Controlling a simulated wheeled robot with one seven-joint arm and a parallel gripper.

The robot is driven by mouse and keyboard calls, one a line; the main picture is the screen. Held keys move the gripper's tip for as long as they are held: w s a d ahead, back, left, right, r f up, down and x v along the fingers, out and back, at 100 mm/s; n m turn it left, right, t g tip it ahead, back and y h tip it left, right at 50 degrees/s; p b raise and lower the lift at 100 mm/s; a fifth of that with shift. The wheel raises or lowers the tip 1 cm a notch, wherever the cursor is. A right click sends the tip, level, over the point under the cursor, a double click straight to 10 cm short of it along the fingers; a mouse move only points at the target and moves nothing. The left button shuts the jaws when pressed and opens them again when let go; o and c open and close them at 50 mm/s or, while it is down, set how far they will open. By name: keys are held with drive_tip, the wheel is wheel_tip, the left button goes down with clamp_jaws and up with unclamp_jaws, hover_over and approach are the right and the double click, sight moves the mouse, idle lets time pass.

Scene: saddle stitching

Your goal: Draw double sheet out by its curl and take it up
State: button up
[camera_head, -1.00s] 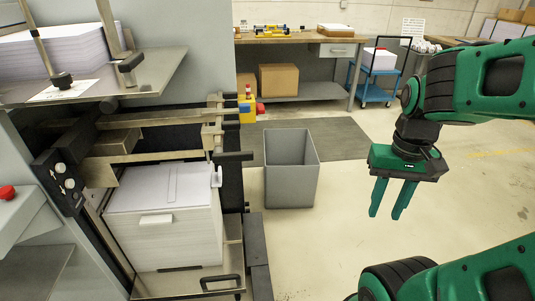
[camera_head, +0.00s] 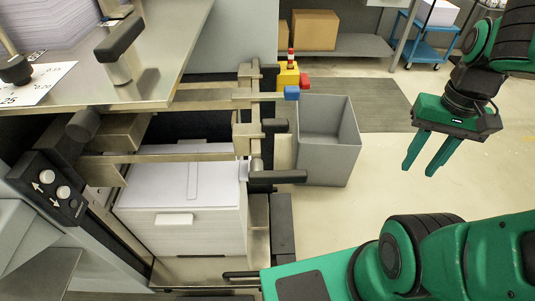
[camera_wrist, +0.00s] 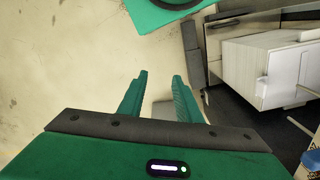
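A tall stack of white paper (camera_head: 182,229) sits in the lower bay of the machine, with a white block or label (camera_head: 174,219) on its front. A pale strip (camera_head: 193,181) lies on its top. A small upturned white edge, perhaps the double sheet's curl (camera_head: 243,170), shows at the stack's right side, partly hidden by a machine bar. My gripper (camera_head: 418,171) hangs well to the right of the stack, beyond the grey bin, fingers apart and empty. In the wrist view the open fingers (camera_wrist: 160,77) point over bare floor, and the stack (camera_wrist: 265,62) is at the upper right.
Metal bars and black handles (camera_head: 276,177) cross in front of and above the stack's right side. A grey bin (camera_head: 328,158) stands on the floor between the machine and my gripper. A metal shelf (camera_head: 150,60) overhangs the bay.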

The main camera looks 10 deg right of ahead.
drive_tip(key=shift+o, duration=0.4)
drive_tip(key=shift+w+a, duration=0.15)
drive_tip(key=shift+a, duration=0.15)
drive_tip(key=o, duration=1)
drive_tip(key=shift+s+r+n, duration=0.2)
drive_tip(key=shift+s+n, duration=0.1)
drive_tip(key=shift+s, duration=0.15)
drive_tip(key=shift+c, duration=0.2)
drive_tip(key=shift+o, duration=0.7)
drive_tip(key=w+f+n+g, duration=0.1)
drive_tip(key=w+f+n, duration=0.3)
drive_tip(key=w, duration=0.2)
drive_tip(key=shift+a, duration=0.25)
drive_tip(key=w+a+f+n+g+y, duration=0.1)
drive_tip(key=w+a+f+n+y, duration=0.45)
drive_tip(key=f, duration=0.55)
drive_tip(key=w+a+f+n+g+y, duration=0.1)
drive_tip(key=w+a+f+n+y, duration=0.2)
drive_tip(key=w+a+f+n, duration=0.65)
drive_tip(key=w+a+f+n+t+y, duration=0.2)
drive_tip(key=w+a+t+y, duration=0.4)
drive_tip(key=w+a+y, duration=0.2)
drive_tip(key=shift+a+f+n+y, duration=0.25)
drive_tip(key=shift+a+n+y, duration=0.25)
drive_tip(key=shift+a, duration=0.65)
